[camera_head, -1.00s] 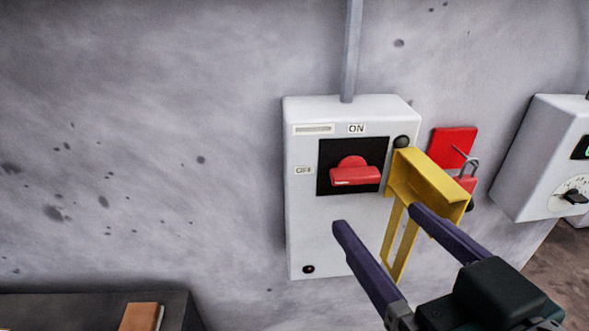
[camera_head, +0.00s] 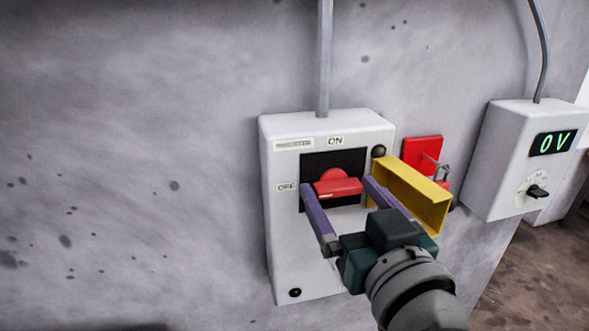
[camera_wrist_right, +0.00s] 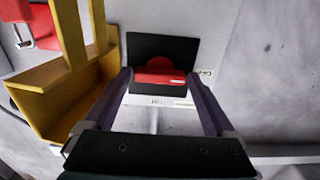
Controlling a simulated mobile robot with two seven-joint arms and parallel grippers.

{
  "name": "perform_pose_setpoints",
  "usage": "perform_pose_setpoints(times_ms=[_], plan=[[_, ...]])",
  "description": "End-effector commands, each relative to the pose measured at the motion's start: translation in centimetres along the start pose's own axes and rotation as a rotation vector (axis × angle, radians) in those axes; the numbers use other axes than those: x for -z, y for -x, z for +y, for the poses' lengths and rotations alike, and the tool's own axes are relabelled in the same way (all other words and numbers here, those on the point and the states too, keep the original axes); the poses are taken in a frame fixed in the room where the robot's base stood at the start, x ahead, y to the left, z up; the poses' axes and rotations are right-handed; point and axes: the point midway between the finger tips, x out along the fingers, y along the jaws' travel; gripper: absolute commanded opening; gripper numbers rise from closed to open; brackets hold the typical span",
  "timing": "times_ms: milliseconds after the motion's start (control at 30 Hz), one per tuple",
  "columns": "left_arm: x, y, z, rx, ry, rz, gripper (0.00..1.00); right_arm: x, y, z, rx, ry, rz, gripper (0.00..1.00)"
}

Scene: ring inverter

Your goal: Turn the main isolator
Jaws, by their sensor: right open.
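The main isolator is a white wall box (camera_head: 300,258) with a red handle (camera_head: 338,187) on a black square plate (camera_head: 318,163). My right gripper (camera_head: 343,190) is open, with one purple finger on each side of the handle. In the right wrist view the handle (camera_wrist_right: 160,78) shows between the two fingertips, with gaps on both sides; contact cannot be told. My left gripper is not in view.
A yellow hinged cover (camera_head: 425,190) stands open close to my right finger. Behind it are a red plate (camera_head: 422,152) and a padlock (camera_head: 443,172). A grey box (camera_head: 510,160) at the right has a display reading 0 V and a knob (camera_head: 538,191).

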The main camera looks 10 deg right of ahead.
Motion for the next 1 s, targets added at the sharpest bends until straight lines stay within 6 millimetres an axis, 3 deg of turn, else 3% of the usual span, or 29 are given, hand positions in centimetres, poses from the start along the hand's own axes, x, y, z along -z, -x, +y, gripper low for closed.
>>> perform_pose_setpoints(times_ms=[300, 867, 1000], plan=[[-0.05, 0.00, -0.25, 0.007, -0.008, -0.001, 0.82, -0.03, -0.21, 0.02, 0.000, 0.000, -0.001, 0.88], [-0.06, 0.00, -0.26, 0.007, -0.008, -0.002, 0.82, -0.02, -0.18, 0.00, 0.000, 0.000, 0.000, 0.25], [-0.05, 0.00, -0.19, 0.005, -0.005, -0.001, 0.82, -0.01, -0.18, 0.00, 0.000, -0.003, 0.000, 0.22]])
